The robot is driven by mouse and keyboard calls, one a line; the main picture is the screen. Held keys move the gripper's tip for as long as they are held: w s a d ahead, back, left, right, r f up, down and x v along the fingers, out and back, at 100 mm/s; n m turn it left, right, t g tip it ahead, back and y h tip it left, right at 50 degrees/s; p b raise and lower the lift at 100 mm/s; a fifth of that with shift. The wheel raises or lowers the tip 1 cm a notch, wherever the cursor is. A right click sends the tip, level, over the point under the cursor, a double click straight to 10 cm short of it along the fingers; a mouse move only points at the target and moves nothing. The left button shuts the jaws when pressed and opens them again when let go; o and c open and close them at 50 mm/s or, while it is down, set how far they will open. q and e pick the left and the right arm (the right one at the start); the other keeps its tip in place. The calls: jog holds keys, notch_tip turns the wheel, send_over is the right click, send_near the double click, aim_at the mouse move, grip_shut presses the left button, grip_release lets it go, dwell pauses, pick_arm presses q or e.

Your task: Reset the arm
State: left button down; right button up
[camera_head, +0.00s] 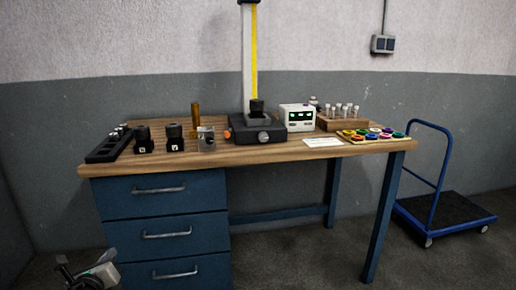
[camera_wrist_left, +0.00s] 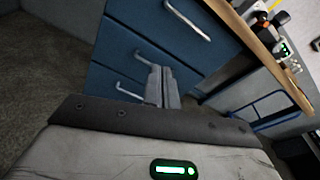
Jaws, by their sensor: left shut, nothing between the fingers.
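My left gripper (camera_head: 68,268) is at the bottom left of the head view, low in front of the blue drawers and below the table top. In the left wrist view its two fingers (camera_wrist_left: 163,86) are together, with nothing between them. They point toward the blue drawer unit (camera_wrist_left: 150,40) and look apart from it. My right gripper is not in either view.
A wooden-topped workbench (camera_head: 240,153) carries black tool holders (camera_head: 108,146), a grey-black device (camera_head: 256,127), a white box with a green display (camera_head: 297,117), a rack of vials (camera_head: 342,123) and coloured rings (camera_head: 371,134). A blue trolley (camera_head: 440,207) stands at right. Floor is open in front.

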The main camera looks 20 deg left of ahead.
pick_arm(q)
jog(key=s+d+f+n+g+h+p, duration=0.1)
jog(key=s+d+f+n+h, duration=0.2)
jog(key=d, duration=0.5)
jog(key=s+d+f+n+g+h, duration=0.1)
jog(key=s+d+f+n, duration=0.25)
jog(key=d+n, duration=0.3)
jog(key=s+d+f+n+g+h+p, duration=0.1)
jog(key=s+d+f+n+h, duration=0.2)
jog(key=d, duration=0.6)
jog(key=s+d+r+n+h, duration=0.1)
jog(key=s+d+r+n, duration=0.1)
jog(key=d+n, duration=0.4)
jog(key=s+d+r+n+g+h+p, duration=0.1)
jog(key=s+d+r+n+h, duration=0.1)
jog(key=s+d+n, duration=0.3)
jog(key=d+n, duration=0.1)
jog(key=d, duration=0.2)
jog(key=shift+s+d+r, duration=0.2)
jog(key=shift+d, duration=0.1)
